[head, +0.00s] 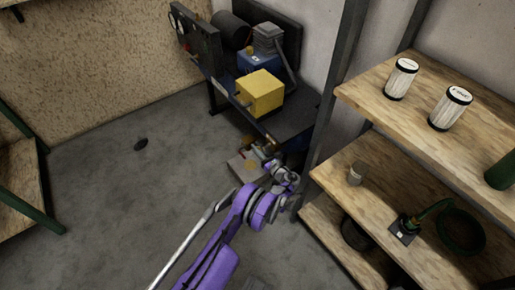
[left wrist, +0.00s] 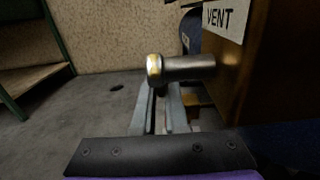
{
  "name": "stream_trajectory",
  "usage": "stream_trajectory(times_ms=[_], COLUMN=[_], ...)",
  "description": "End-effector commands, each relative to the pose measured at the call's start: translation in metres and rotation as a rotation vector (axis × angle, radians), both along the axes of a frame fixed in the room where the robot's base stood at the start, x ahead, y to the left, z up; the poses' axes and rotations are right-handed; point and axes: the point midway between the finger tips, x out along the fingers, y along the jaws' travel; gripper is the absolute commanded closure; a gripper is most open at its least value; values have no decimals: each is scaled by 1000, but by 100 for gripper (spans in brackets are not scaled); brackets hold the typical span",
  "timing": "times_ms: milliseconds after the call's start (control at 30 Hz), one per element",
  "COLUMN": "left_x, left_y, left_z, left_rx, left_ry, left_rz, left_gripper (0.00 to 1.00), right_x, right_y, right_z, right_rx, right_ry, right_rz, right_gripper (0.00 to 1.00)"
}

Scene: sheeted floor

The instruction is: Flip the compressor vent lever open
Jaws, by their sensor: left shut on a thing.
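The vent lever (left wrist: 188,68) is a short metal bar with a rounded, shiny end, sticking out leftward from a brown box (left wrist: 262,85) with a white VENT label (left wrist: 222,18) in the left wrist view. My left gripper (left wrist: 164,98) has its two grey fingers at the bar from below, shut on it. In the head view, my left gripper (head: 267,152) is low at the front of the compressor (head: 258,62), where the lever is too small and crowded to make out clearly. My right gripper is not in view.
A yellow box (head: 260,92) sits on the compressor's front, above my gripper. Wooden shelves (head: 415,130) with white canisters (head: 401,79) and other items stand close on the right. The grey floor (head: 120,190) to the left is mostly clear, apart from a small dark spot.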

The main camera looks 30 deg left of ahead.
Motion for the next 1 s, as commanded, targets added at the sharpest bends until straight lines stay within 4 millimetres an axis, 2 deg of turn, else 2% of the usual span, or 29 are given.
stream_trajectory(times_ms=[567, 767, 1000], left_x=[0, -2, -5], left_y=[-2, -5, -13], left_z=[-1, -4, -10], left_rx=[-28, -117, -297], left_ry=[11, 47, 123], left_rz=[-1, -1, 0], left_gripper=[100, 100, 100], right_x=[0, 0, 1], right_y=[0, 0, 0], right_z=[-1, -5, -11], right_rx=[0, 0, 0], right_ry=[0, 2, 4], right_rz=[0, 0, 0], right_gripper=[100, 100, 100])
